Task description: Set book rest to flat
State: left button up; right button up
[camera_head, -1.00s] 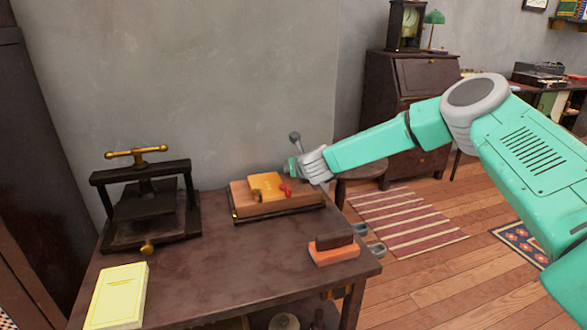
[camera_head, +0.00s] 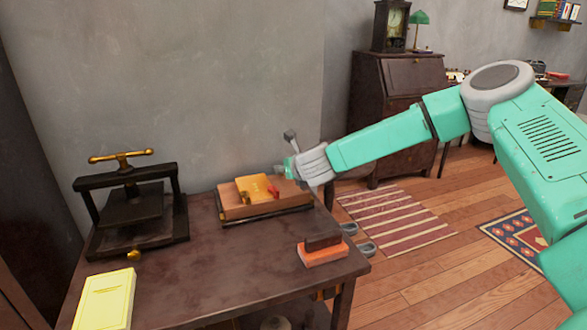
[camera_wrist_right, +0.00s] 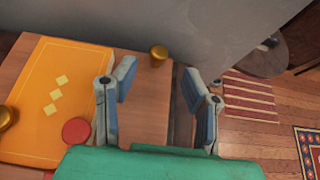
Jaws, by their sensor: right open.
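The book rest (camera_head: 236,211) is a wooden board on a dark base at the back of the dark table. An orange-yellow book (camera_head: 253,187) lies on it, with small red parts beside the book. The board looks low, but I cannot tell its exact tilt. In the wrist view, the bare board (camera_wrist_right: 145,118) shows beside the book (camera_wrist_right: 58,95), with brass knobs and a red disc (camera_wrist_right: 76,131). My right gripper (camera_wrist_right: 160,105) is open and empty, its fingers spread above the board's right edge. In the head view it (camera_head: 287,158) hovers at the rest's right end. My left gripper is not seen.
A black press with a brass handle (camera_head: 137,205) stands left on the table (camera_head: 215,265). A yellow book (camera_head: 105,300) lies at the front left. An orange block with a dark top (camera_head: 322,248) sits near the right edge. A wall is close behind.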

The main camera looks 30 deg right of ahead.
jog(key=v, duration=0.5)
jog(key=shift+s, duration=0.1)
dwell(0.3)
